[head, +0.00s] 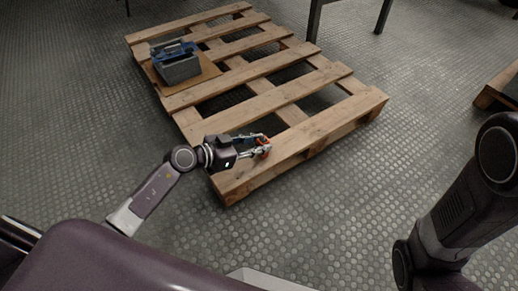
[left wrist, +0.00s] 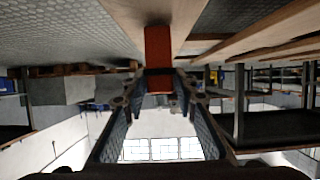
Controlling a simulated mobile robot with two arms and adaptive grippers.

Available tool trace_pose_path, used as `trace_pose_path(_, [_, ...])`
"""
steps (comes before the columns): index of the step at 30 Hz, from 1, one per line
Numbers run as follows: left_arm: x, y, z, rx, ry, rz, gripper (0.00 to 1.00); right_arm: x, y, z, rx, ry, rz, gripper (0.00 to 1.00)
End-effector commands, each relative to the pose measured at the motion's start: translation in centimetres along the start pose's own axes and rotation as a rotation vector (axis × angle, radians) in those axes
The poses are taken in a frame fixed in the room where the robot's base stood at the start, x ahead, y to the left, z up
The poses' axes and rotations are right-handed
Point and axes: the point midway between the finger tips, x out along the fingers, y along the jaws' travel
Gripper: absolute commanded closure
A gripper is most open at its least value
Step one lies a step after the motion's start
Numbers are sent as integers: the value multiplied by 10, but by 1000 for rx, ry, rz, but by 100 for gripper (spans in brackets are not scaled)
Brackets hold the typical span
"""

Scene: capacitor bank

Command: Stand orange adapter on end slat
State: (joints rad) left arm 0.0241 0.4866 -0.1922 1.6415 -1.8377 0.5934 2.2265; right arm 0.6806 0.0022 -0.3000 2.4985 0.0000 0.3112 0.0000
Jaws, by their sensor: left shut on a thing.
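The orange adapter (left wrist: 158,46) is a small orange-red block between the fingertips of my left gripper (head: 262,145). It also shows in the head view as a small orange patch (head: 264,153). The gripper is shut on it, over the near end slat (head: 318,130) of the wooden pallet. In the left wrist view, which is upside down, the adapter looks upright. Its lower end meets the slat's wood in the picture; I cannot tell if it touches or hovers just above. My right gripper is out of view.
A grey box with blue parts (head: 177,64) stands on a brown board (head: 204,66) at the pallet's far left. The pallet has open gaps between slats. Dark metal legs (head: 314,20) stand behind it. Another wooden pallet (head: 494,88) is at the right edge. The floor between is clear.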

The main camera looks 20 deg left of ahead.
Motion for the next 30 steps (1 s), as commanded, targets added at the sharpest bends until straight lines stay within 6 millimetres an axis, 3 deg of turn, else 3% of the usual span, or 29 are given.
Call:
trace_pose_path(15, [3, 0, 6, 0, 1, 0, 100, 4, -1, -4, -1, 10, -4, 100])
trace_pose_path(16, [3, 0, 7, 1, 0, 0, 71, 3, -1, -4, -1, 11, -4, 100])
trace_pose_path(20, [3, 0, 7, 1, 0, 0, 56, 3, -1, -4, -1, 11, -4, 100])
trace_pose_path(30, [2, 0, 5, 1, 1, 0, 56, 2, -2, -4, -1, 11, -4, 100])
